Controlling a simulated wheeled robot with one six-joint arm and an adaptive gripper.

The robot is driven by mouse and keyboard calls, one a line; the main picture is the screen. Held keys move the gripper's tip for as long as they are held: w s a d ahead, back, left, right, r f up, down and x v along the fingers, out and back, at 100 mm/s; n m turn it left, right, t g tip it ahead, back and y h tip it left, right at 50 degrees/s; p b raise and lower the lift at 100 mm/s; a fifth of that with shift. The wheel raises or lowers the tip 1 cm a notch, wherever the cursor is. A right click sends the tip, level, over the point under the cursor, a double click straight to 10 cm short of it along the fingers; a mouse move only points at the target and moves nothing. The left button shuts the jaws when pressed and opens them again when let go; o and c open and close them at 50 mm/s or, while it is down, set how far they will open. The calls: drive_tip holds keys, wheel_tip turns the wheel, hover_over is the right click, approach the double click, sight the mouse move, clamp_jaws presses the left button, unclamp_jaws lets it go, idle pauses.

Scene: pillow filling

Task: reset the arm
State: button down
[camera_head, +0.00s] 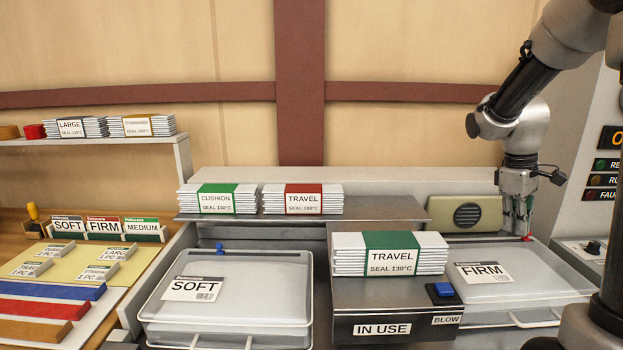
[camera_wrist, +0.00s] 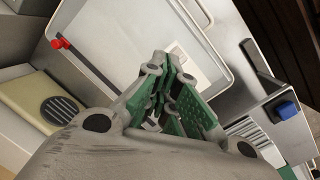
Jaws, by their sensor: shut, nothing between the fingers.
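A beige speaker box (camera_head: 464,214) stands left of my gripper. A bundle marked TRAVEL (camera_head: 390,254) and a blue button (camera_head: 443,290) sit on the IN USE unit (camera_head: 345,318). The SOFT bin (camera_head: 240,300) is farther left. A control panel (camera_head: 606,165) stands at the right.

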drive_tip(key=s+a+r+m+t+y, duration=0.1)
drive_tip(key=s+a+r+m+t, duration=0.1)
drive_tip(key=s, duration=0.7)
drive_tip(key=s+a+r+m+t+y, duration=0.1)
drive_tip(key=s+a+r+m+t, duration=0.2)
drive_tip(key=s+a+r, duration=0.3)
drive_tip(key=s+a+m, duration=0.1)
drive_tip(key=s+a, duration=0.1)
drive_tip(key=s, duration=0.2)
drive_tip(key=shift+a, duration=0.35)
drive_tip(key=shift+s, duration=0.1)
idle(0.4)
